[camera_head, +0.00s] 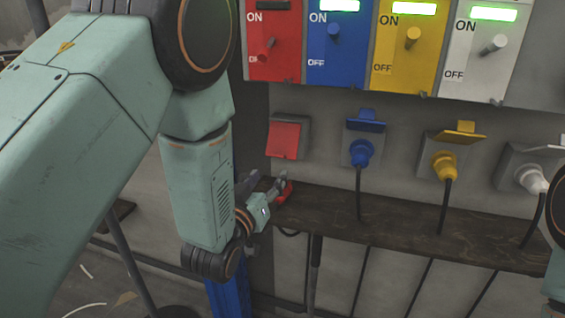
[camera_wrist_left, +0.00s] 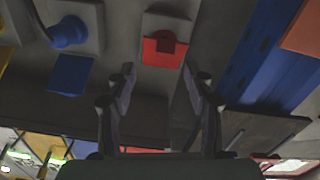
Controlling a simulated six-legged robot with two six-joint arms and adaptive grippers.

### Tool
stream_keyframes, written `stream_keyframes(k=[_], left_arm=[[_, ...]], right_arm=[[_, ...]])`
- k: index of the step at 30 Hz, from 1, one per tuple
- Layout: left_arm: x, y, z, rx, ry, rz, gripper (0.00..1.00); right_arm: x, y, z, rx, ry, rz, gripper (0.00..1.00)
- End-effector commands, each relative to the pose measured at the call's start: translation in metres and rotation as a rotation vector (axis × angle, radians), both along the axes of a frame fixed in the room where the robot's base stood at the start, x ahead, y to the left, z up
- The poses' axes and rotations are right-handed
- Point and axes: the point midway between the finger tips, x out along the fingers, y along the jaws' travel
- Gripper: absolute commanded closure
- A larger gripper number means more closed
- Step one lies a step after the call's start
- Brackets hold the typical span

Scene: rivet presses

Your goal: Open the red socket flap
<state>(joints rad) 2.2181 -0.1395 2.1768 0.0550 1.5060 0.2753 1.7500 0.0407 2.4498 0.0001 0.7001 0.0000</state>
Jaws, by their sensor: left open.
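The red socket flap (camera_head: 284,140) lies shut over its grey socket on the wall, below the red switch panel. My left gripper (camera_head: 265,182) is open, below and slightly left of the flap, close to the shelf. In the left wrist view the red flap (camera_wrist_left: 163,54) shows ahead, between the lines of my two open fingers (camera_wrist_left: 158,75) and apart from them. Nothing shows between the fingertips. My right gripper is out of view.
A red plug (camera_head: 283,190) lies on the dark shelf (camera_head: 400,225) beside my left gripper. Blue (camera_head: 361,153), yellow (camera_head: 444,165) and white (camera_head: 532,179) plugs sit in sockets to the right, cables hanging. Red (camera_head: 272,40), blue, yellow and white switch panels are above.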

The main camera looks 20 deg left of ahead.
Motion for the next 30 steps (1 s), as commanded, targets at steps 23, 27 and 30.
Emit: stream_keyframes(k=[23, 27, 30], left_arm=[[0.065, 0.005, 0.005, 0.192, -0.035, 0.018, 0.47], [0.075, 0.004, 0.005, 0.192, -0.034, 0.018, 0.47], [0.078, 0.003, 0.005, 0.192, -0.032, 0.018, 0.47]], right_arm=[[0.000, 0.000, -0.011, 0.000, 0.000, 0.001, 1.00], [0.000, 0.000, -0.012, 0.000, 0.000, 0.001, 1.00], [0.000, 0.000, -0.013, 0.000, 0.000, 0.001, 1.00]])
